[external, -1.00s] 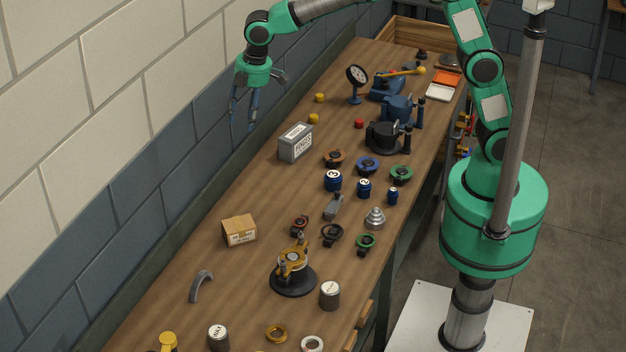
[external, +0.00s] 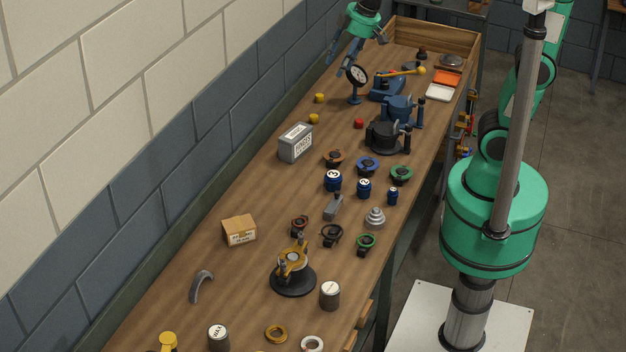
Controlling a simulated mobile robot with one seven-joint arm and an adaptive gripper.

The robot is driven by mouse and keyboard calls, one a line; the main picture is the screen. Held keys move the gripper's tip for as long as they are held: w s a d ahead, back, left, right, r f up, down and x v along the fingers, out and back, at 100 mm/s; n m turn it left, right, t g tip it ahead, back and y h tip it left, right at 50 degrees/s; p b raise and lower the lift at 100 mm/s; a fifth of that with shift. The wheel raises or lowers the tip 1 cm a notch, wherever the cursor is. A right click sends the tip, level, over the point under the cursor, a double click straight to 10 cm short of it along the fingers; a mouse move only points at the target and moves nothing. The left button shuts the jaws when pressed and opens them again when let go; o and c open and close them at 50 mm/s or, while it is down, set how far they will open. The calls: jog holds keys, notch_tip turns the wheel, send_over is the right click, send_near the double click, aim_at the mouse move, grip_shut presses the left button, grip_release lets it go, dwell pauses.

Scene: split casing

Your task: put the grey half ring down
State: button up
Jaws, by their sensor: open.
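The grey half ring (external: 201,285) stands on the bench near its wall side, in the lower left of the external view. It looks like an arch, resting on the wooden top and held by nothing. My gripper (external: 338,55) is at the far end of the bench, high above the wall-side edge and far from the half ring. It is open, and I see nothing between its fingers.
A cardboard box (external: 239,230) stands behind the half ring, and a yellow fixture on a black round base (external: 293,278) is to its right. A grey box (external: 296,142), a dial gauge (external: 357,80) and blue vises (external: 397,108) stand farther back. Bare wood surrounds the half ring.

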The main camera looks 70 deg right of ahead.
jog(key=s+d+f+m, duration=0.1)
jog(key=s+d, duration=0.2)
jog(key=s, duration=0.3)
jog(key=s+d+f+m+t, duration=0.1)
jog(key=s+d+m, duration=0.1)
jog(key=s, duration=0.4)
jog(key=s+d+f+m, duration=0.2)
jog(key=s+d, duration=0.1)
jog(key=s, duration=0.3)
jog(key=shift+s+d+t+h, duration=0.25)
jog(key=shift+d+t+h, duration=0.05)
jog(key=shift+d, duration=0.1)
jog(key=shift+f, duration=0.25)
notch_tip(320, 180, down, 10)
jog(key=b, duration=0.9)
jog(key=shift+r+b, duration=0.25)
jog(key=shift+b, duration=0.15)
jog(key=shift+o, duration=0.2)
jog(key=shift+o, duration=0.8)
